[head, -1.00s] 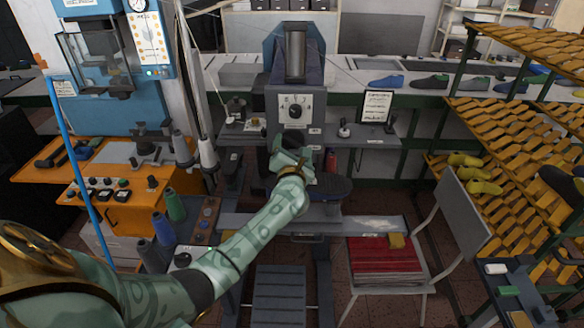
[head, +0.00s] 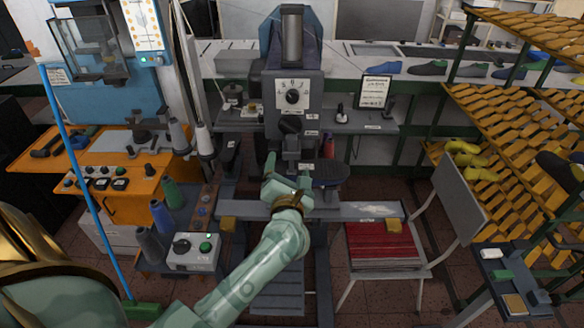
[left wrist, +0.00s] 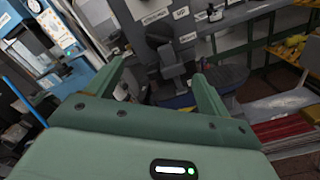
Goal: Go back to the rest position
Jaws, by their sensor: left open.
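My left gripper (head: 288,170) is at the middle of the head view, in front of the grey machine (head: 292,90). Its green fingers are apart and point toward the machine. In the left wrist view the two fingers of the left gripper (left wrist: 158,75) are spread with nothing held between them. A dark shoe-shaped piece (head: 331,172) is on the machine just right of the gripper; it also shows in the left wrist view (left wrist: 228,76), partly behind a finger. My right gripper does not show.
A grey bar (head: 360,211) crosses below the machine head. A chair with red sheets (head: 382,246) stands right, near a rack of yellow lasts (head: 490,170). A control box (head: 194,252) and thread cones (head: 162,217) are left, beside the orange table (head: 130,205). A blue pole (head: 85,190) rises at left.

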